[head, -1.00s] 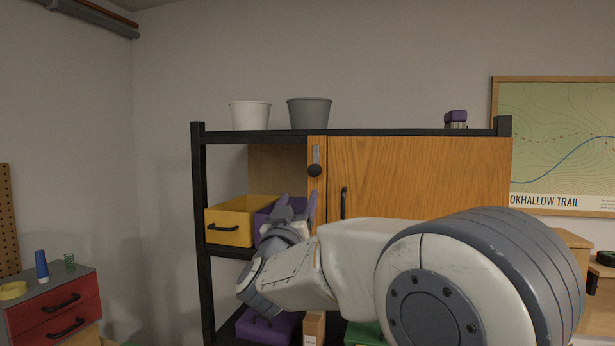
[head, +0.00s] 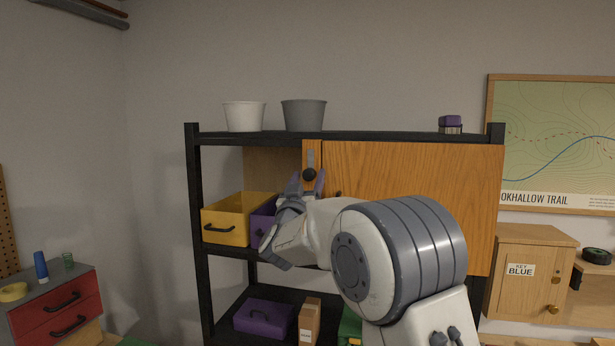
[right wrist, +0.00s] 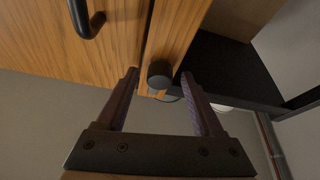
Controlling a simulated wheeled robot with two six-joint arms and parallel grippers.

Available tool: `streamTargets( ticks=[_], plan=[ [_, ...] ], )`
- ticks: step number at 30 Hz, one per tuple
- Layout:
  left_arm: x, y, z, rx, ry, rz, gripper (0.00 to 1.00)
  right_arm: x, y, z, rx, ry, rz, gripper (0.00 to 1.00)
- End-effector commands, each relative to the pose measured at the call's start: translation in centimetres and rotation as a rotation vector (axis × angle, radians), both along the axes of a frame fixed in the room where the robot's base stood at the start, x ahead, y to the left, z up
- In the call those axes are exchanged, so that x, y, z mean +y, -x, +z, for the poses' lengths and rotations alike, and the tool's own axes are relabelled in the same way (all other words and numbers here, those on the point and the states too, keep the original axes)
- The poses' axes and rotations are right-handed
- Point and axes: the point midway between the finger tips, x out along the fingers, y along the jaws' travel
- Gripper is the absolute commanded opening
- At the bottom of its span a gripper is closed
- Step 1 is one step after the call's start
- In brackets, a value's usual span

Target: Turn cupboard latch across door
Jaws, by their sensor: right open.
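My right gripper (head: 307,182) is open just below and around the knob in the head view. In the right wrist view the knob (right wrist: 160,74) lies between the two purple fingertips, with a gap on each side. I cannot tell how deep it sits between them. My left gripper is not in view.
The black shelf (head: 250,137) carries a white pot (head: 244,117) and a grey pot (head: 303,115) above. A yellow bin (head: 232,222) and a purple bin (head: 262,222) sit left of my right arm. A small wooden cabinet (head: 520,285) stands at the right.

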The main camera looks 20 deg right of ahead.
Motion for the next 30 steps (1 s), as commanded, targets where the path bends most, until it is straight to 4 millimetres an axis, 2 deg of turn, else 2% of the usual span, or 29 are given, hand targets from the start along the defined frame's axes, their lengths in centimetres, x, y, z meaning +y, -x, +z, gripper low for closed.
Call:
streamTargets(
  ticks=[3, 5, 6, 8, 9, 20, 30],
  plan=[
    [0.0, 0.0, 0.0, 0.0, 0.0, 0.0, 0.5, 0.0, 0.0, 0.0, 0.0, 0.0, 0.0, 0.69],
    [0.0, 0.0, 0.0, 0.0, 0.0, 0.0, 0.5, 0.0, 0.0, 0.0, 0.0, 0.0, 0.0, 0.46],
    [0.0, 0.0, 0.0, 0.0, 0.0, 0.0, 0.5, 0.0, 0.0, -0.1, 0.0, 0.0, 0.0, 0.31],
    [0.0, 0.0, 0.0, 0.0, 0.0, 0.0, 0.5, 0.0, 0.0, 0.0, 0.0, 0.0, 0.0, 0.08],
    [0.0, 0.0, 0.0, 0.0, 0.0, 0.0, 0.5, 0.0, 0.0, 0.0, 0.0, 0.0, 0.0, 0.0],
    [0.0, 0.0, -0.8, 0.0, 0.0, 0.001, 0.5, 0.1, 0.0, -0.3, -0.026, -0.039, 0.001, 0.0],
    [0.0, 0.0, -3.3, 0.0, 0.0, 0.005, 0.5, 0.3, -0.1, -0.4, -0.159, -0.234, 0.002, 0.0]
  ],
)
